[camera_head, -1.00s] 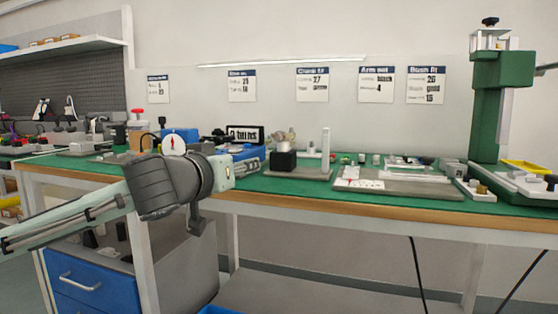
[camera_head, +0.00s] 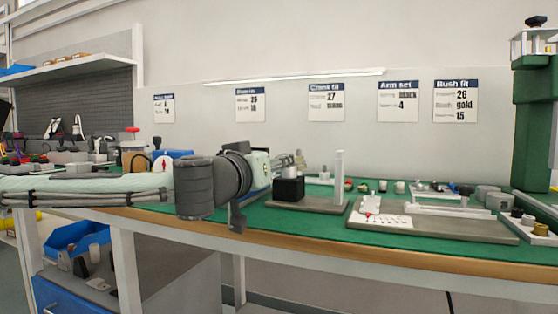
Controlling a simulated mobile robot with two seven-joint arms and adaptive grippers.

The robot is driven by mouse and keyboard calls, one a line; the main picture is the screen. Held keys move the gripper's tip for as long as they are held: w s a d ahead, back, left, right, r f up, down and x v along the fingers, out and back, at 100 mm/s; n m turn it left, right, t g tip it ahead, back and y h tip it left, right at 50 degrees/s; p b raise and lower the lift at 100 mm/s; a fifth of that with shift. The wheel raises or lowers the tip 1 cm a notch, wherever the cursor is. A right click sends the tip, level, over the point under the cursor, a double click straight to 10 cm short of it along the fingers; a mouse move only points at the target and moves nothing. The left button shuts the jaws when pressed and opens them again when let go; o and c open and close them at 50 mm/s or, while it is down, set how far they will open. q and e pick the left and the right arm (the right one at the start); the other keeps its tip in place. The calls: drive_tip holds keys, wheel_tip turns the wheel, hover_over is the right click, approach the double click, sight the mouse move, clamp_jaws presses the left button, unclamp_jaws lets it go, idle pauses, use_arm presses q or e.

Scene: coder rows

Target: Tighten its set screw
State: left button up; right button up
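My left arm comes in from the left along the bench's front. Its gripper (camera_head: 283,162) is small and seen side-on, close to a black block (camera_head: 290,188) that carries a pale metal piece on top. The gripper overlaps this piece in the picture, so I cannot tell whether they touch or whether the fingers are open. The block stands on a grey plate with an upright white post (camera_head: 340,178). No set screw can be made out at this size. My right gripper is not in view.
A grey plate (camera_head: 470,230) with a white card (camera_head: 384,221) and light bars lies right of the post. A green press column (camera_head: 532,130) stands at the far right. Small parts lie behind on the green bench top (camera_head: 265,218). Printed cards hang on the wall.

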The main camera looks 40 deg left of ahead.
use_arm(q)
drive_tip(key=shift+x, duration=1.45)
drive_tip(key=shift+c, duration=0.6)
clamp_jaws()
